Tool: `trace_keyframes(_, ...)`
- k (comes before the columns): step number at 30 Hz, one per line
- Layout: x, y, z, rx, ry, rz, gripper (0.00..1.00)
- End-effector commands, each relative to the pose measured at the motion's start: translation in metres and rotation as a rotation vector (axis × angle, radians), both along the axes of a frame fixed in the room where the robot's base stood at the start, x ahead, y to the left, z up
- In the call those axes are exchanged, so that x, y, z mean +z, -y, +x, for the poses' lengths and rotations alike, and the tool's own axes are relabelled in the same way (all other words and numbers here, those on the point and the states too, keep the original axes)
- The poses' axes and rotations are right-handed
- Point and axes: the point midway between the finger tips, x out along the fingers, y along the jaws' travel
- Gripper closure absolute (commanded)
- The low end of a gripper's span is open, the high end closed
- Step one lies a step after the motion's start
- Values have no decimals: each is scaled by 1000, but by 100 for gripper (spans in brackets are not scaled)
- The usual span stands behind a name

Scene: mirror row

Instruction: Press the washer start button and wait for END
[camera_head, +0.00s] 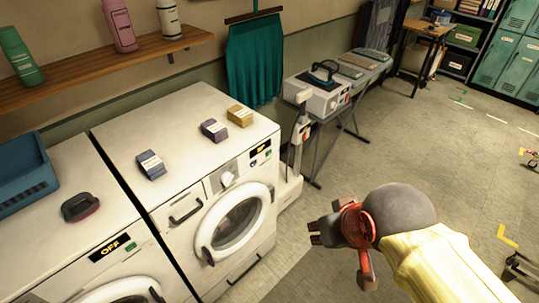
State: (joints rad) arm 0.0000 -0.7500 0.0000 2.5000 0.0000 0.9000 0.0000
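A white front-loading washer (205,216) stands at the centre, its round door closed. Its small dark display (261,148) has yellow characters too small to read surely. Small controls sit below the display; I cannot tell which is the start button.
Several small boxes (150,164) stand on the washer top. A dark red-handled object (81,207) and a blue basket (24,178) are on the left machine. An ironing board (361,77) and a white boxy appliance (318,98) stand beyond. Open floor (450,140) lies to the right.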

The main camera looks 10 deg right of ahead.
Motion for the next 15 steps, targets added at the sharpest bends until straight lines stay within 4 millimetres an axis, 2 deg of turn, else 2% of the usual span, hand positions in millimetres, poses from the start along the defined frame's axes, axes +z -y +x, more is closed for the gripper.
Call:
trace_keyframes(10, 0, 0, 0, 0, 0, 0, 100)
trace_keyframes(15, 0, 0, 0, 0, 0, 0, 100)
